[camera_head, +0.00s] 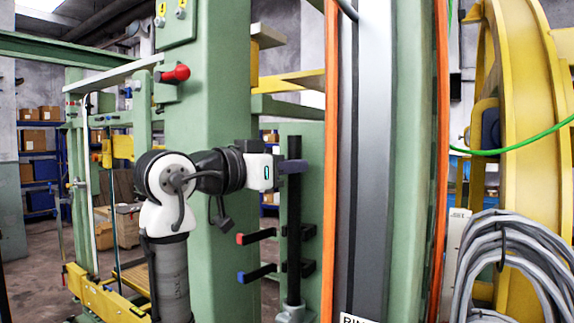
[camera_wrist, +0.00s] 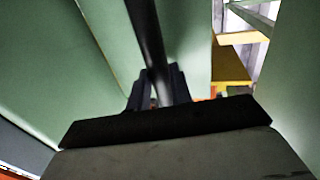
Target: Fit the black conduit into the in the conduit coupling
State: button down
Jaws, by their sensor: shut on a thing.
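The black conduit (camera_head: 294,215) stands upright in front of a green panel in the head view. My gripper (camera_head: 288,166) reaches it from the left and is shut around its upper part. In the wrist view the conduit (camera_wrist: 148,42) runs between the two dark fingers of my gripper (camera_wrist: 158,88). A grey fitting (camera_head: 295,314), which looks like the conduit coupling, sits below the conduit at the bottom edge of the head view. The conduit's lower end meets or nearly meets it; I cannot tell whether it is inside.
Two clamps with a red handle (camera_head: 241,239) and a blue handle (camera_head: 243,277) stick out left beside the conduit. A green column (camera_head: 200,110) stands behind my arm. An orange-edged rail (camera_head: 331,160) rises close on the right. Coiled grey cables (camera_head: 515,255) hang further right.

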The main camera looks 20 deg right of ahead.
jog(key=shift+f+b, duration=0.6)
jog(key=shift+f, duration=0.3)
jog(key=c, duration=1.2)
grip_release()
jog(key=shift+o, duration=0.2)
jog(key=b+v, duration=0.4)
jog(key=v, duration=0.9)
jog(key=shift+s+a, duration=0.15)
jog(key=shift+a, duration=0.2)
